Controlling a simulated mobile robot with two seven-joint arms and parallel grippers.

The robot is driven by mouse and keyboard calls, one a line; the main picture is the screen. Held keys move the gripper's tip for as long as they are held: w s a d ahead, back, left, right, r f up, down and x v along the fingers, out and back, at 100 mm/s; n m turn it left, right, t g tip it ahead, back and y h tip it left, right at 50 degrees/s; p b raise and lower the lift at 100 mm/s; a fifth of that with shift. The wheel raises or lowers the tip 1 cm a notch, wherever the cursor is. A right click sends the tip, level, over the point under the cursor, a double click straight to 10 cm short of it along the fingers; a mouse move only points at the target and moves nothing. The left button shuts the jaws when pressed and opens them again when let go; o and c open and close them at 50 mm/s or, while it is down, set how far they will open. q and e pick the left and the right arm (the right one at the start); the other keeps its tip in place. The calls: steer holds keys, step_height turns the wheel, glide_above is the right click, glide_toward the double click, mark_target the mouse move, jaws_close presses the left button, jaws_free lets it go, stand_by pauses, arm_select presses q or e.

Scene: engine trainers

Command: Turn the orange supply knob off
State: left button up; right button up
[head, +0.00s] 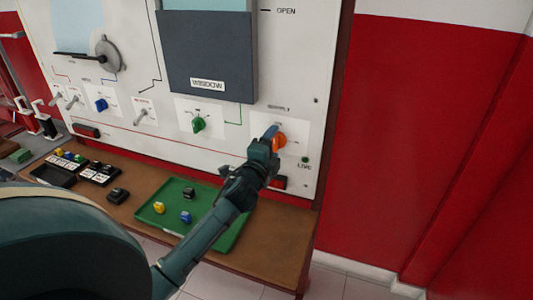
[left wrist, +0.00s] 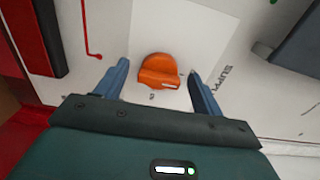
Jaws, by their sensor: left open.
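The orange supply knob (head: 279,142) is on the lower right of the upright white panel, partly hidden behind my left gripper (head: 270,134) in the head view. In the left wrist view the orange knob (left wrist: 158,71) shows whole, with a raised grip bar across it, on a white label plate. My left gripper (left wrist: 158,83) is open, with one blue finger on each side of the knob and a gap between each finger and the knob. I cannot tell how far the fingertips are from the panel. My right gripper is not in view.
A green knob (head: 198,124), a blue knob (head: 101,105) and several toggle switches are on the panel to the left. A dark window flap (head: 207,57) is above. A green tray (head: 152,214) with small coloured knobs lies on the brown bench (head: 281,235) below.

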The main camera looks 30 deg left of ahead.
arm_select(q)
steer(key=b+v, duration=0.1)
steer(key=v, duration=1.2)
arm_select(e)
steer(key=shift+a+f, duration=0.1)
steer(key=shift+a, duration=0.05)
arm_select(q)
steer(key=shift+w, duration=0.1)
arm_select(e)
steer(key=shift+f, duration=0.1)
arm_select(q)
steer(key=s+d+f+n+g+h+p, duration=0.2)
steer(key=s+d+f+n, duration=0.4)
steer(key=d+f, duration=0.3)
steer(key=s+d+f+n+g+h+p, duration=0.2)
steer(key=s+d+f+n+g+h, duration=0.3)
steer(key=s+d+f, duration=0.4)
steer(key=shift+d+f+n, duration=0.35)
steer(key=shift+d+n, duration=0.05)
steer(key=shift+n, duration=0.2)
steer(key=shift+c, duration=0.6)
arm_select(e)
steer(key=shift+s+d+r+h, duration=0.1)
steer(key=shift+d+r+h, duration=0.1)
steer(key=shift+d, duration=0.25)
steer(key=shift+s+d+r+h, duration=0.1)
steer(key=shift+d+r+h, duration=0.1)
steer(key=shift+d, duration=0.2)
